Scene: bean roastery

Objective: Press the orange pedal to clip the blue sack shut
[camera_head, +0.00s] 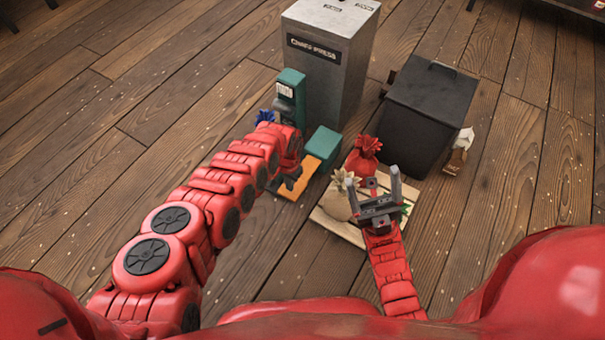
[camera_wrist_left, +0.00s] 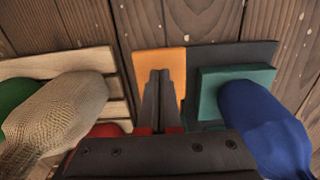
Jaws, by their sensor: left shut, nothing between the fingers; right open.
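The orange pedal (camera_head: 310,166) lies low on a dark base beside a teal block (camera_head: 322,145); it also shows in the left wrist view (camera_wrist_left: 152,60). My left gripper (camera_head: 289,183) is shut and empty, pointing down over the pedal; its fingertips (camera_wrist_left: 160,74) overlap the orange surface. I cannot tell whether they touch it. The blue sack (camera_wrist_left: 264,125) stands on the far side of the machine, at the right of the wrist view; in the head view only its blue top (camera_head: 265,116) shows past my arm. My right gripper (camera_head: 371,187) is open and empty above the pallet.
A pallet (camera_head: 338,230) holds a burlap sack (camera_head: 337,199), a red sack (camera_head: 362,158) and a mostly hidden green one. A grey chaff press (camera_head: 330,75) stands behind the teal clipper post (camera_head: 290,92). A dark bin (camera_head: 430,110) is at right. The floor at left is clear.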

